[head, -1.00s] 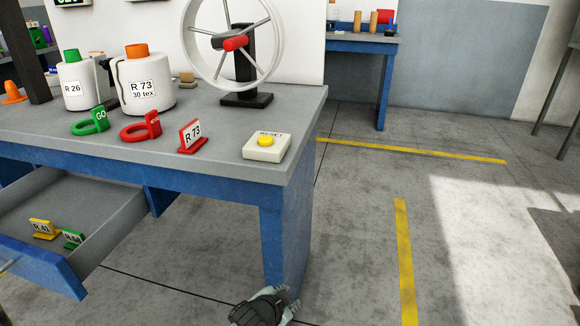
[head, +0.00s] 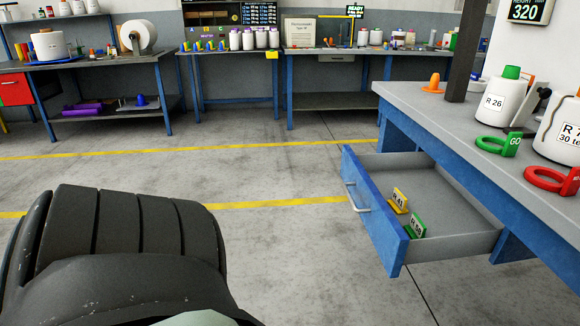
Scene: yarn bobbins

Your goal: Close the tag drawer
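The tag drawer (head: 372,222) is pulled out of the blue-framed bench at the right of the head view. Its blue front has a pale bar handle (head: 354,199) facing left. Inside the grey drawer a yellow tag (head: 399,201) marked R 41 and a green tag (head: 417,228) stand near the front; the green tag's label is too small to read surely. A dark, ribbed link of my arm fills the lower left, apart from the drawer in the picture. Neither gripper's fingers show in the head view.
On the bench top (head: 425,108) stand a white R 26 bobbin (head: 493,105), a green GO ring (head: 497,145) and a red ring (head: 548,180). Clear floor lies left of the drawer. Other benches line the back wall.

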